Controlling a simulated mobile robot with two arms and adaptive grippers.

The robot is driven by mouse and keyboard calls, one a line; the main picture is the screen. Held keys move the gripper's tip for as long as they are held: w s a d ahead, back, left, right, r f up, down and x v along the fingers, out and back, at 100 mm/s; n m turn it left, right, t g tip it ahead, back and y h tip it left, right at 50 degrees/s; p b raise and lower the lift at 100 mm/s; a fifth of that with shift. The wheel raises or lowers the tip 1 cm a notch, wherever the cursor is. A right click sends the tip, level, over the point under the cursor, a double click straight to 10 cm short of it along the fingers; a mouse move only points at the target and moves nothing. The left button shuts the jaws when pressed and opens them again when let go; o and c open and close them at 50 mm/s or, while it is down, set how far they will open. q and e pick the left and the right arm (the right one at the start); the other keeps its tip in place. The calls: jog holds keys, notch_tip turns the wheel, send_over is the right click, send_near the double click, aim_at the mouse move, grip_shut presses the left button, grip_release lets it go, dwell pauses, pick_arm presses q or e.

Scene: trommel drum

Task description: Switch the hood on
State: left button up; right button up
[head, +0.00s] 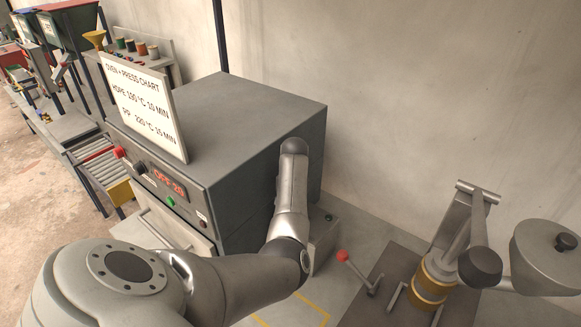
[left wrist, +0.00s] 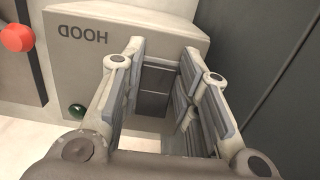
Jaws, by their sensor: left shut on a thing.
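The hood control box (head: 322,242) is a small grey box beside the oven, partly behind my left arm in the head view. In the left wrist view its HOOD lettering (left wrist: 84,33) appears upside down. A dark green lamp (left wrist: 77,111) sits on the same face. My left gripper (left wrist: 165,95) is at a dark rectangular hood switch (left wrist: 153,88), with a finger on each side, and is shut on it. Whether the switch is tilted on or off I cannot tell. In the head view my left gripper is hidden. My right gripper is not in view.
The grey oven (head: 240,135) with a chart board (head: 146,105) stands close to my left arm. A red-knobbed lever (head: 343,256) is right of the box; its knob seems to show in the left wrist view (left wrist: 17,37). Bare wall rises behind.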

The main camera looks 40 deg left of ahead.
pick_arm(q)
jog(key=shift+w+a+r+g, duration=0.15)
jog(key=shift+w+g, duration=0.1)
jog(key=shift+g, duration=0.45)
jog(key=shift+w+g+b, duration=0.15)
jog(key=shift+g+b, duration=0.25)
jog(key=shift+b, duration=0.5)
jog(key=g+b, duration=0.1)
jog(key=b, duration=0.3)
jog(key=shift+w+g, duration=0.2)
jog(key=shift+g, duration=0.1)
jog(key=shift+r+b, duration=0.2)
jog(key=shift+b, duration=0.3)
jog(key=shift+r, duration=0.1)
jog(key=o, duration=1)
jog(key=shift+r, duration=0.1)
